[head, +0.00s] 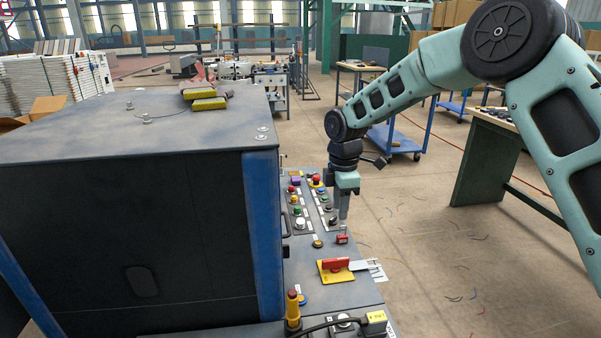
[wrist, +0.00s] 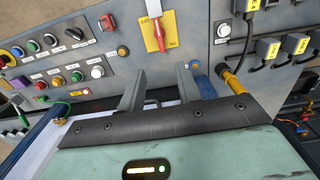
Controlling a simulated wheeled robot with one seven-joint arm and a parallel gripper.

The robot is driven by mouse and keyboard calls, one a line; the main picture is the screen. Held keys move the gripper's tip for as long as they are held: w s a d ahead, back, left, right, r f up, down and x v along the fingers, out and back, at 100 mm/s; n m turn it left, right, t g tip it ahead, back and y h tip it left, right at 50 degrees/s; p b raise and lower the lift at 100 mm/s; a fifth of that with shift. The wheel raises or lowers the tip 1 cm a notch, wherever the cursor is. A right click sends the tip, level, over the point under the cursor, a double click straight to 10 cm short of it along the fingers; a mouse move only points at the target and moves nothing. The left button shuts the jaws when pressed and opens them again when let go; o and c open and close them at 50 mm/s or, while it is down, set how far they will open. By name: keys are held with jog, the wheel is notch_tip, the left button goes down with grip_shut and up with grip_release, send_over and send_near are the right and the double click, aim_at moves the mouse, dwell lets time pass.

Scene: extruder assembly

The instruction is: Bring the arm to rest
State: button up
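My gripper (head: 343,213) hangs from my arm with its fingers pointing down, above or in front of the button panel (head: 318,222) on the machine. In the wrist view its two grey fingers (wrist: 160,82) stand apart with nothing between them. Below the gripper in the head view is a small red part (head: 342,239); I cannot tell whether the fingers touch it. My arm reaches in from the right, bent at the elbow. A red switch handle (head: 336,264) on a yellow plate sits nearer me, and it also shows in the wrist view (wrist: 156,33).
The large dark cabinet (head: 140,215) with a blue edge stands left of my gripper. A blue cart (head: 400,138) and a green-sided table (head: 485,165) stand behind at right. The floor (head: 440,260) right of the machine is mostly open.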

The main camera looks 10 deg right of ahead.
jog(key=s+a+r+m+p, duration=0.15)
jog(key=s+a+r, duration=0.3)
jog(key=s, duration=0.55)
jog(key=s+a+r+m, duration=0.3)
jog(key=s+a+r, duration=0.15)
jog(key=s, duration=0.55)
jog(key=s+d+m, duration=0.2)
jog(key=s+m, duration=0.4)
jog(key=s, duration=1.3)
jog(key=shift+d+y+p, duration=0.3)
jog(key=shift+d, duration=0.1)
jog(key=shift+s+f, duration=0.1)
